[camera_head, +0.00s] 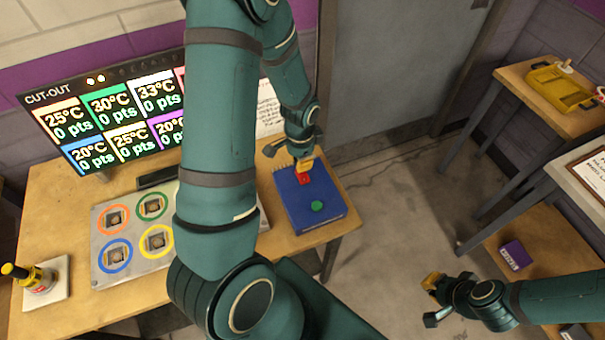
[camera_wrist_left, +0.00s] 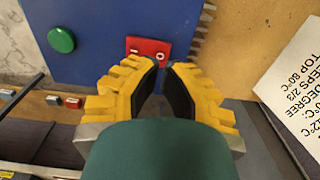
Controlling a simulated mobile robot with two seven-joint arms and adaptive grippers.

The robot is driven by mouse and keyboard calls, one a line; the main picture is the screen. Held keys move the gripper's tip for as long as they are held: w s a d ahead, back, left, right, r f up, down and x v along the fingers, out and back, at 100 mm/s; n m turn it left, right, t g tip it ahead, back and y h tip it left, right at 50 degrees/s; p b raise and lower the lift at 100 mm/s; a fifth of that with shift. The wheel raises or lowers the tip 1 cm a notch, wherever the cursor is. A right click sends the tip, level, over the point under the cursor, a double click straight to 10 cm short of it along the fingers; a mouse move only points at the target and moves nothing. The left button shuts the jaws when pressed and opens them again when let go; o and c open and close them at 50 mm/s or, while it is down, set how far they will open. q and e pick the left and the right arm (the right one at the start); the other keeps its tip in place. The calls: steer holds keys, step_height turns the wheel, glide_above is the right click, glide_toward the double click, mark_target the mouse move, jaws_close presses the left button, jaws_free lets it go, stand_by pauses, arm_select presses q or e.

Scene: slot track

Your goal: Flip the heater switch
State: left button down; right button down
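A blue box (camera_head: 297,212) lies on the wooden table, with a red switch plate (camera_head: 304,179) and a round green button (camera_head: 317,206) on its top. In the left wrist view the red switch plate (camera_wrist_left: 148,48) has white marks, and the green button (camera_wrist_left: 61,40) is left of it. My left gripper (camera_head: 305,163) is over the end of the box with the red plate. In the wrist view its yellow fingers (camera_wrist_left: 164,68) point at the plate, partly open with a narrow empty gap. Contact cannot be told. My right gripper (camera_head: 432,299) is open and empty, above the floor.
A metal panel (camera_head: 108,275) with coloured rings lies left of the box, under a temperature display (camera_head: 110,115). A yellow-handled lever (camera_head: 35,278) stands at the table's left. A side table (camera_head: 535,92) holds a yellow tray (camera_head: 555,92). The floor right of the box is open.

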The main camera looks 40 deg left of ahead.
arm_select(q)
steer(key=shift+f+b, duration=1.5)
steer(key=shift+f, duration=0.3)
stand_by(1.3)
steer(key=shift+r, duration=0.2)
steer(key=shift+r+p, duration=2.65)
steer(key=shift+r, duration=0.75)
